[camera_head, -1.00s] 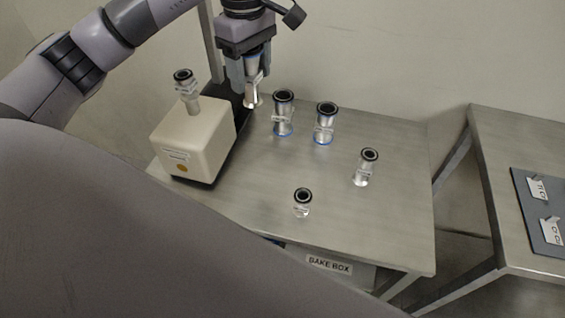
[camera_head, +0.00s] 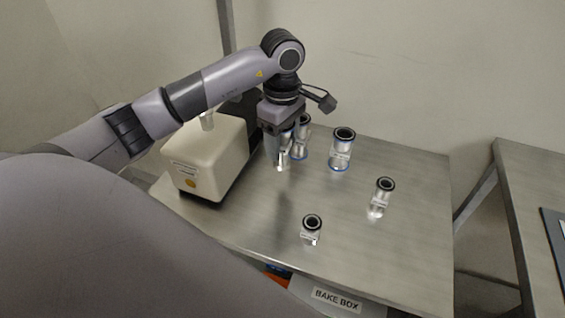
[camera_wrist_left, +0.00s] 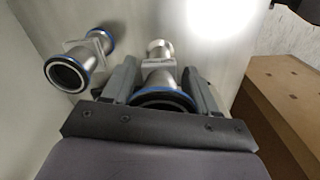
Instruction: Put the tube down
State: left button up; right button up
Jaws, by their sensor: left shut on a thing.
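My left gripper (camera_head: 280,158) points down over the table and is shut on a metal tube (camera_head: 284,162) with a black-rimmed top. In the left wrist view the held tube (camera_wrist_left: 160,74) sits between the two fingers, its black ring toward me. Its lower end is close to the tabletop; I cannot tell whether it touches. A similar tube with a blue band (camera_head: 301,150) stands just behind and right of the gripper, partly hidden; the left wrist view shows a blue-banded tube (camera_wrist_left: 82,58) beside the left finger, apart from it. My right gripper is not in view.
A cream box-shaped unit (camera_head: 207,160) stands left of the gripper. Another blue-banded tube (camera_head: 341,150) and two smaller tubes (camera_head: 381,197) (camera_head: 311,230) stand on the metal table (camera_head: 400,235). A bake box (camera_head: 337,299) is below.

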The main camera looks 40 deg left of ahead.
aim_at(283, 162)
pick_arm(q)
jog(key=shift+f, duration=3.2)
jog(key=shift+f+b, duration=0.2)
jog(key=shift+b, duration=0.15)
jog(key=o, duration=1.1)
jog(key=shift+r, duration=0.15)
